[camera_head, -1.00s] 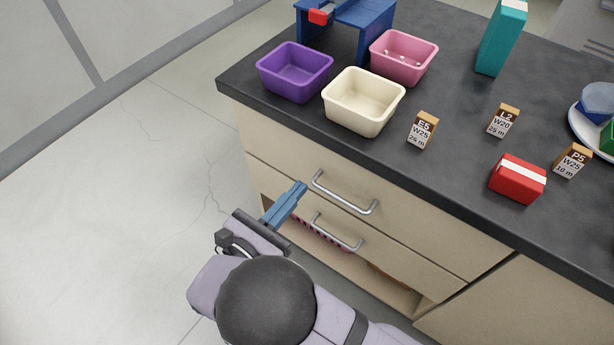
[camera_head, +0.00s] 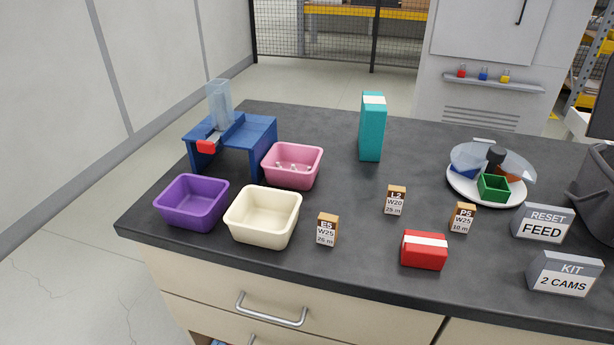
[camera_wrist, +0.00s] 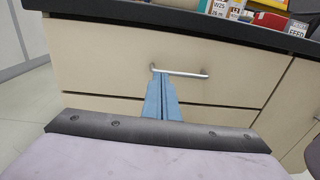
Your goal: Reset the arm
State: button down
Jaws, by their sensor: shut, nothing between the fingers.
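My gripper (camera_wrist: 161,80) shows in the wrist view with its two blue fingers together and nothing between them. It points at the front of the wooden cabinet (camera_wrist: 100,62). The fingertips appear just below the left end of a silver drawer handle (camera_wrist: 185,72); whether they touch the drawer front I cannot tell. In the head view most of my arm is out of frame. The same cabinet's upper drawer handle (camera_head: 271,310) shows there, and that drawer looks closed.
On the dark countertop (camera_head: 345,185) stand purple (camera_head: 192,203), cream (camera_head: 262,217) and pink (camera_head: 292,166) bins, a blue stand (camera_head: 240,135), a teal box (camera_head: 372,127), a red box (camera_head: 424,250), small labelled boxes, a plate (camera_head: 465,188) and two signs. Open floor lies left of the cabinet.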

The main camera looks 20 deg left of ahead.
jog(key=w+d+r+m+g+h+p, duration=0.15)
jog(key=w+d+m+g+h, duration=0.35)
jog(key=d, duration=0.6)
jog(key=w+d+r+m+g+h+p, duration=0.1)
jog(key=w+d+m+g+h+p, duration=0.15)
jog(key=w+d+m+g, duration=0.65)
jog(key=s+d+f+m+g+y+b, duration=0.2)
jog(key=s+d+f+m+y, duration=0.2)
jog(key=d+m, duration=0.6)
jog(key=s+d+f+m+g+y+b, duration=0.2)
jog(key=s+d+f+m+y, duration=0.15)
jog(key=d+m, duration=0.6)
notch_tip(320, 180, up, 28)
jog(key=w+m+y+p, duration=0.1)
jog(key=m+p, duration=0.1)
jog(key=p, duration=2.5)
jog(key=shift+d, duration=0.15)
